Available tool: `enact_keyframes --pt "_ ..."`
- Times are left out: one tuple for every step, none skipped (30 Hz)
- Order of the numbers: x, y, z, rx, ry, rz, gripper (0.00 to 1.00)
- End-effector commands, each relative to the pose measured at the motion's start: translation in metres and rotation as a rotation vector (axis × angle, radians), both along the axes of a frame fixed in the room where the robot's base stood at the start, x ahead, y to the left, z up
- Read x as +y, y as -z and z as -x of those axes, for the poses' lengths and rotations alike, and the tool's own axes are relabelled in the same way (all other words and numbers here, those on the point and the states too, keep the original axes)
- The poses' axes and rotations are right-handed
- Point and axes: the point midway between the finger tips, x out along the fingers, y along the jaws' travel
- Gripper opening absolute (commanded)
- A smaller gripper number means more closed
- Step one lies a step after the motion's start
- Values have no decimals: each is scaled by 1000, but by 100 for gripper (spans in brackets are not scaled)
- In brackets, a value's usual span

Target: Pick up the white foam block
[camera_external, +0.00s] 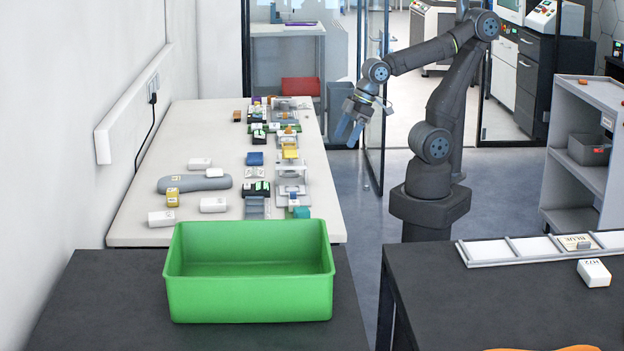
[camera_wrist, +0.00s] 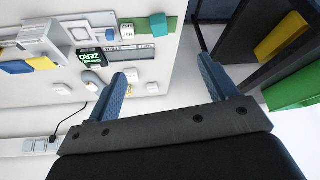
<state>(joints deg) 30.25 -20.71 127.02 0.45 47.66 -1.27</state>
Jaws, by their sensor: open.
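Several small white blocks lie on the white table at left: one behind the grey insole (camera_external: 199,163), one in front of it (camera_external: 213,205), and one near the table's left front corner (camera_external: 161,218). Another white block (camera_external: 594,272) with dark lettering lies on the dark table at right. I cannot tell which one is the foam block. My gripper (camera_external: 349,131) hangs in the air right of the white table, away from all these blocks. In the wrist view my gripper (camera_wrist: 164,80) has its blue fingers wide apart with nothing between them.
A green bin (camera_external: 249,296) stands on a dark table in front. A row of fixtures and coloured parts (camera_external: 290,170) runs along the white table's right side. A white rack (camera_external: 520,248) lies on the right table. A grey shelf (camera_external: 577,150) stands at far right.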

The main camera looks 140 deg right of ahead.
Motion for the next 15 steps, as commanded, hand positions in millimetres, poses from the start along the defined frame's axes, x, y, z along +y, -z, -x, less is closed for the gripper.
enact_keyframes --pt "-13 -3 -12 7 15 -5 78" --pt "-20 -5 -19 8 22 -5 78" --pt "-30 -7 -29 10 31 -6 78" --pt "-38 -8 -35 12 39 -8 78" --pt "-46 -9 -42 13 45 -9 78" --pt "-57 -10 -51 15 54 -9 78" --pt "-65 -10 -58 18 62 -11 78" --pt "-74 -9 -64 19 69 -13 78" --pt "-85 -9 -73 22 78 -14 78" --pt "-94 -8 -80 22 86 -15 78" --pt "-103 -7 -86 24 94 -16 78" --pt "-115 -5 -94 26 103 -17 78" --pt "-125 -3 -100 27 111 -19 78" --pt "-134 0 -105 30 119 -20 78" --pt "-147 3 -113 31 128 -21 78"
